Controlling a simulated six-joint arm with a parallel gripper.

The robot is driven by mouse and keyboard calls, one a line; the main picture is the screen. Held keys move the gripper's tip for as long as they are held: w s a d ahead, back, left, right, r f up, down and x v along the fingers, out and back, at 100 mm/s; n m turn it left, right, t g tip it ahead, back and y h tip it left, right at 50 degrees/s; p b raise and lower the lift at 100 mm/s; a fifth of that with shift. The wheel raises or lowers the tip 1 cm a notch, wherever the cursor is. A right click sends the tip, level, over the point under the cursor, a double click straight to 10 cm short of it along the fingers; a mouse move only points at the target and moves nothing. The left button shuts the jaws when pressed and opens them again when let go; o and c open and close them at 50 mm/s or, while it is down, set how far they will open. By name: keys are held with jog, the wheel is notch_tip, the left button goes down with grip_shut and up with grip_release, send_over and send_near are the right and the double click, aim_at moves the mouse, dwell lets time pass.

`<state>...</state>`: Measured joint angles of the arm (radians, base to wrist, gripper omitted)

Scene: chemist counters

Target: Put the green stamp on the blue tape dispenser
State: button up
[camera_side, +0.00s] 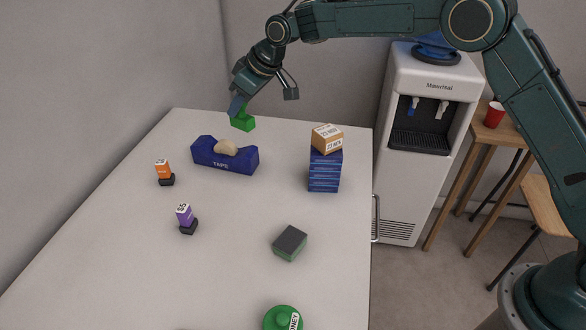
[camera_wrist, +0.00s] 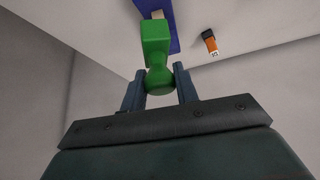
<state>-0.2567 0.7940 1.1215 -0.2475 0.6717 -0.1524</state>
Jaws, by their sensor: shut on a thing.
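The green stamp (camera_side: 242,122) is held in my gripper (camera_side: 238,104) near the far end of the counter. In the wrist view the stamp (camera_wrist: 157,45) sits with its rounded handle between the two fingers of my gripper (camera_wrist: 159,88), which are shut on it. The blue tape dispenser (camera_side: 224,158), marked TAPE with a beige roll in it, stands on the counter nearer the camera than the stamp. In the wrist view the dispenser (camera_wrist: 174,28) is partly hidden behind the stamp. In the side view the stamp appears above and slightly right of the dispenser, apart from it.
A blue stack (camera_side: 325,172) with a cardboard box (camera_side: 327,139) on top stands right of the dispenser. An orange stamp (camera_side: 163,169) and a purple stamp (camera_side: 185,215) stand at left. A dark-topped green block (camera_side: 290,243) and a green round item (camera_side: 282,318) lie nearer. The counter's (camera_side: 236,266) middle is free.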

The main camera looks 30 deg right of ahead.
aim_at(246, 116)
jog(key=shift+f, duration=0.45)
jog(key=shift+f, duration=2.15)
jog(key=shift+f, duration=0.5)
jog(key=o, duration=1)
jog(key=shift+d+r, duration=0.1)
jog(key=shift+r, duration=0.65)
jog(key=v, duration=1.1)
jog(key=shift+s+r, duration=0.2)
jog(key=shift+r, duration=0.05)
